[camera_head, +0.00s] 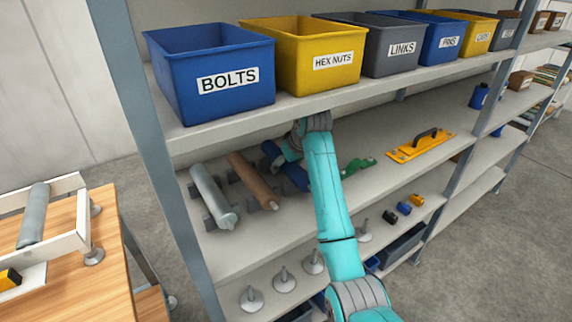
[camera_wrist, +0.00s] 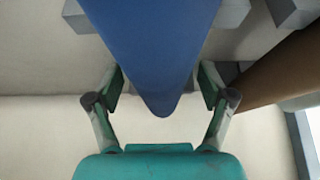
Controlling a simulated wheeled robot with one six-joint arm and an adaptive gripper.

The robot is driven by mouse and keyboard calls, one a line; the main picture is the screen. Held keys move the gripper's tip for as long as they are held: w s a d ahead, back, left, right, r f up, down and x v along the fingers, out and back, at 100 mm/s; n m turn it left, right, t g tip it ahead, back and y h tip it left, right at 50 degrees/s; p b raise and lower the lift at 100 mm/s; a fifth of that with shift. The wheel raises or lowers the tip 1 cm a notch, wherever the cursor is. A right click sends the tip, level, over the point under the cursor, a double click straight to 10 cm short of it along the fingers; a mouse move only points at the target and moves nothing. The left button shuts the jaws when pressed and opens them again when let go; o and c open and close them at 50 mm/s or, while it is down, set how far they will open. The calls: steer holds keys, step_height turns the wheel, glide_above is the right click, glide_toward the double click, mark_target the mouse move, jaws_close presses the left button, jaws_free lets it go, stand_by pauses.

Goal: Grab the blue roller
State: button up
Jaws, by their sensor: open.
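The blue roller (camera_head: 292,176) lies on the middle shelf, partly hidden behind my teal arm in the head view. In the wrist view the blue roller (camera_wrist: 150,35) fills the upper middle, its near end tapering between my fingers. My gripper (camera_wrist: 160,82) is open, with one finger on each side of the roller and nothing clamped. Whether the fingers touch the roller cannot be told.
A brown roller (camera_head: 253,180) and a grey roller (camera_head: 212,195) lie to the left on small supports. A green part (camera_head: 358,166) and an orange tool (camera_head: 420,146) lie to the right. The shelf above holds labelled bins, including the blue BOLTS bin (camera_head: 215,103).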

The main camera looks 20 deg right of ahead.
steer(key=c, duration=1.5)
steer(key=shift+r, duration=0.1)
jaws_close()
